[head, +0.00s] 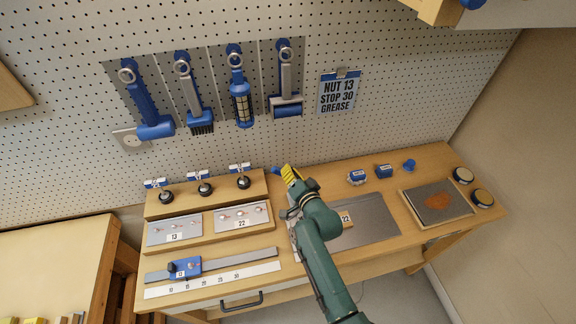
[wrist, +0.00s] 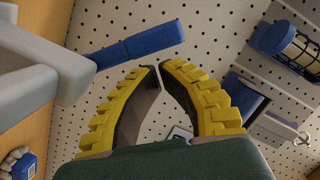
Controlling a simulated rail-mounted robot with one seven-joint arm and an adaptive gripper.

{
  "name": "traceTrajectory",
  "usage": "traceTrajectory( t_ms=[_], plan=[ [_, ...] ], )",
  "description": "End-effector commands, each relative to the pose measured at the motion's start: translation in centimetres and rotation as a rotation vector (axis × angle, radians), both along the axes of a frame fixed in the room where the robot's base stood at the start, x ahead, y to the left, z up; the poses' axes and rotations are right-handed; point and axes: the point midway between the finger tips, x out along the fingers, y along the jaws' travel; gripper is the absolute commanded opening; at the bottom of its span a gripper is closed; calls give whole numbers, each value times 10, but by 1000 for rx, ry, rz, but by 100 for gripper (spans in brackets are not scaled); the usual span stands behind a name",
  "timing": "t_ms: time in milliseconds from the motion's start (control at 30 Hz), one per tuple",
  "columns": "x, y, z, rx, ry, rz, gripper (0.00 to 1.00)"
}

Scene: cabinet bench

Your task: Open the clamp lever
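The clamp lever has a blue handle (wrist: 140,45) and a grey body (wrist: 40,80), at the left of the wrist view. In the head view only a bit of the blue handle (head: 276,170) shows, beside my fingertips; the rest is hidden behind my gripper. My gripper (head: 290,174) has yellow ribbed fingers. In the wrist view its fingertips (wrist: 158,68) are drawn together with only a thin gap and nothing between them. They lie just below the handle's free end in the picture; I cannot tell whether they touch it.
A pegboard (head: 390,95) stands behind, with a hanging lantern-like tool (head: 240,100) and a roller (head: 286,100). A stepped wooden block (head: 260,188) with knobs is left of my gripper. A grey plate (head: 375,217) and small blue boxes (head: 384,171) are to its right.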

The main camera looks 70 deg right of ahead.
Motion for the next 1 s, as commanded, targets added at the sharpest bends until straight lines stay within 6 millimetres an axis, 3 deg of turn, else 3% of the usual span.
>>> traceTrajectory(
  t_ms=[33, 133, 400, 1000],
  plan=[
    [-6, 9, 10, 3, 2, 1, 0],
    [-19, 28, 14, 3, 2, 5, 0],
    [-43, 64, 17, 0, 1, 10, 0],
    [-46, 68, 16, 0, 0, 11, 0]
  ],
)
